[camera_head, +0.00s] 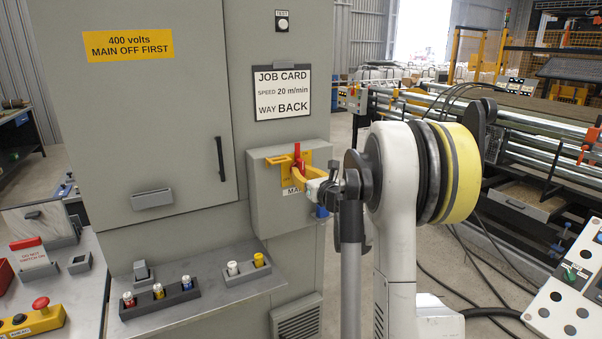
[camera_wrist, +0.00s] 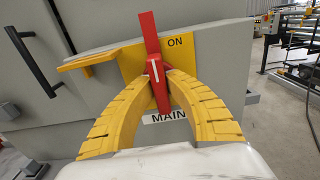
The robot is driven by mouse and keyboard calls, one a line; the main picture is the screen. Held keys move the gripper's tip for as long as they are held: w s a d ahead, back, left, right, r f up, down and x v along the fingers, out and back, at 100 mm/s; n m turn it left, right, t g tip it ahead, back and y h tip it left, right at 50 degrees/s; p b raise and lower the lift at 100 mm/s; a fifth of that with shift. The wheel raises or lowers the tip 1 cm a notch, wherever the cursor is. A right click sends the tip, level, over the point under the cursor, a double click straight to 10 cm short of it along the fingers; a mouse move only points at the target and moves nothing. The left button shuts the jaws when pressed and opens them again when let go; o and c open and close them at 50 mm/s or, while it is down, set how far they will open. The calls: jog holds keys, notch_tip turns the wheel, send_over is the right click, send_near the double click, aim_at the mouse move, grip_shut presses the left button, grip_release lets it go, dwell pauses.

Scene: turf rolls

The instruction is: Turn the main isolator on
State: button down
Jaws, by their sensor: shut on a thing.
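The main isolator has a red handle (camera_head: 297,151) on a yellow plate on the grey box. In the wrist view the red handle (camera_wrist: 151,32) stands nearly upright, its top leaning slightly left. "ON" shows on the yellow plate (camera_wrist: 132,62) to the right of the handle's top; a "MAIN" label is partly hidden below. My gripper (camera_wrist: 158,78) has its two yellow fingers closed on the handle's middle, one on each side. In the head view my gripper (camera_head: 299,175) is at the isolator, partly hidden by my arm.
A yellow bracket (camera_wrist: 88,59) sticks out left of the handle. The cabinet (camera_head: 160,120) carries a "400 volts MAIN OFF FIRST" sign (camera_head: 128,45) and a job card (camera_head: 282,92). Small coloured padlock-like pieces sit in a black rack (camera_head: 160,302) on the shelf below.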

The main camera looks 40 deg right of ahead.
jog(key=c, duration=1.4)
grip_release()
jog(key=shift+s, duration=0.1)
jog(key=v, duration=1.1)
jog(key=shift+s, duration=0.35)
